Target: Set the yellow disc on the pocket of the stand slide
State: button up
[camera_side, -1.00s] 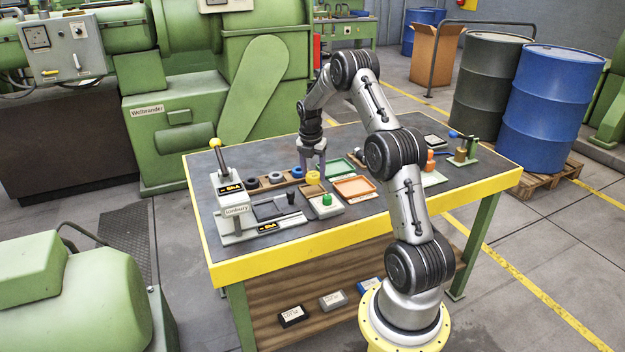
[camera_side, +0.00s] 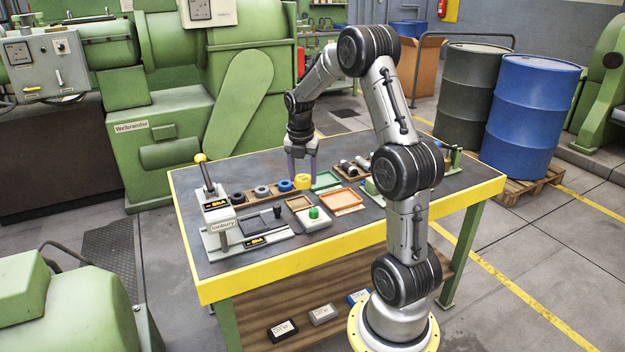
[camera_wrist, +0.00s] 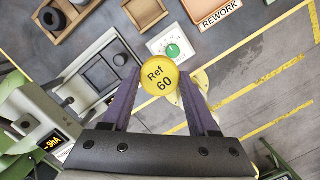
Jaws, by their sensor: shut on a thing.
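The yellow disc (camera_side: 302,181), marked "Ref 60" in the wrist view (camera_wrist: 158,74), sits between the fingertips of my gripper (camera_side: 302,178). The gripper is shut on it, and the fingers show on both sides of the disc in the wrist view (camera_wrist: 157,82). The disc appears held a little above the table near the right end of the wooden ring rack (camera_side: 250,197). The pale stand (camera_side: 217,222) with a yellow-knobbed lever is at the left. Its slide (camera_side: 262,238) has a dark square pocket, seen in the wrist view (camera_wrist: 101,74) left of the disc.
A box with a green knob (camera_side: 314,213) lies in front of the disc. An orange tray marked REWORK (camera_side: 343,200) and a green tray (camera_side: 325,181) are to the right. Blue and black rings sit in the rack. The table's front strip is clear.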

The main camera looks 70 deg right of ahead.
jog(key=w+a+f+n, duration=0.2)
jog(key=w+a, duration=0.1)
jog(key=w, duration=0.4)
jog(key=w+a+f+n, duration=0.1)
jog(key=w+a+f, duration=0.15)
jog(key=w, duration=0.45)
jog(key=shift+s+a+f, duration=0.1)
jog(key=shift+a+f, duration=0.05)
jog(key=shift+f, duration=1.05)
jog(key=shift+s+a+f, duration=0.1)
jog(key=shift+a+f, duration=0.05)
jog(key=shift+f, duration=1.1)
jog(key=shift+s+a+f, duration=0.1)
jog(key=shift+a+f, duration=0.05)
jog(key=shift+f, duration=1.05)
jog(key=o, duration=1.5)
jog(key=shift+c, duration=0.2)
jog(key=shift+r, duration=0.1)
